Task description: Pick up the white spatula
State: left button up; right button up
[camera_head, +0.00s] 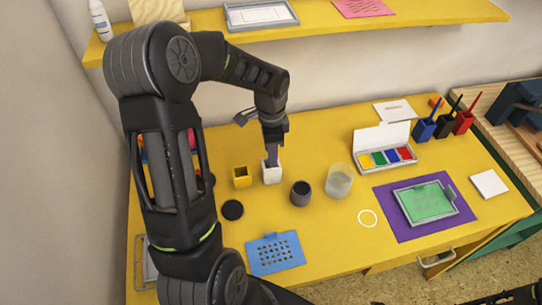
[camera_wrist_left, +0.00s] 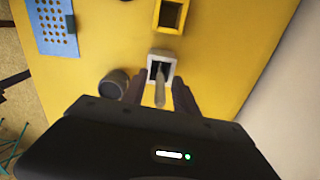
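The white spatula shows as a pale, upright handle (camera_wrist_left: 160,94) in the left wrist view, standing in a small white square cup (camera_wrist_left: 151,66). The cup also shows in the head view (camera_head: 271,173), where the spatula itself is hidden by my gripper. My left gripper (camera_head: 272,153) points down over this cup. In the left wrist view its two fingers stand apart on either side of the handle, with the gripper (camera_wrist_left: 158,86) open. I cannot tell whether a finger touches the handle.
A yellow square cup (camera_head: 242,178) and a dark round cup (camera_head: 300,193) stand close beside the white cup. A clear beaker (camera_head: 338,181) stands to the right. A blue stencil (camera_head: 275,253) lies in front. A colour inkpad box (camera_head: 386,158) and a green pad (camera_head: 425,202) lie further right.

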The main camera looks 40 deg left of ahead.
pick_arm(q)
grip_shut()
dwell(0.3)
dwell(0.3)
notch_tip(320, 180, up, 10)
jog(key=shift+f+b, duration=0.25)
jog(key=shift+b, duration=0.45)
jog(key=shift+r, duration=0.3)
